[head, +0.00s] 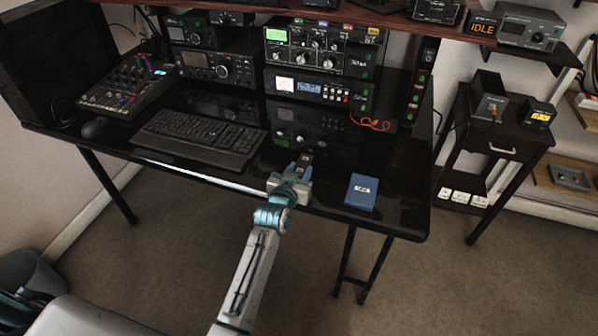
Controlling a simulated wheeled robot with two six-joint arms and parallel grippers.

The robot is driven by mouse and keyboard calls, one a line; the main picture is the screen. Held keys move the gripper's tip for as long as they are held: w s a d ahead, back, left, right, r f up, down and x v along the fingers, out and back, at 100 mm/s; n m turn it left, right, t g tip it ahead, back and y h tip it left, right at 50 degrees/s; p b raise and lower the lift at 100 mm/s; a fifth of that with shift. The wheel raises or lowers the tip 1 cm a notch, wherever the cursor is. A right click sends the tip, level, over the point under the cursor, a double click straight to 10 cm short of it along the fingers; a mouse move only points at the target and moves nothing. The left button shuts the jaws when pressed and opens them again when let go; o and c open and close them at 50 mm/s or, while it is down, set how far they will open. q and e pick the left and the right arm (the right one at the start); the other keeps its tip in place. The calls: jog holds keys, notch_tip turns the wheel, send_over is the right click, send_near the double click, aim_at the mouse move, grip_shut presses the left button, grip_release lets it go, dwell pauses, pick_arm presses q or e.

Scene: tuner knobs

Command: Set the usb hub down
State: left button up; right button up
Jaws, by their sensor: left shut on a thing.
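My left gripper (300,168) reaches in from the bottom of the head view and is over the front part of the black desk (398,222). It is shut on a small dark thing, the usb hub (306,157), which shows only as a dark shape between and beyond the fingers. The hub is small in view and partly hidden by the gripper. I cannot tell whether it touches the desk top. My right gripper is not in view.
A black keyboard (200,136) lies left of the gripper, and a blue box (361,191) lies to its right. Bare desk shows around the blue box.

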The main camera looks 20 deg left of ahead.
pick_arm(q)
jog(key=shift+f, duration=0.3)
jog(key=shift+f, duration=0.15)
jog(key=o, duration=1)
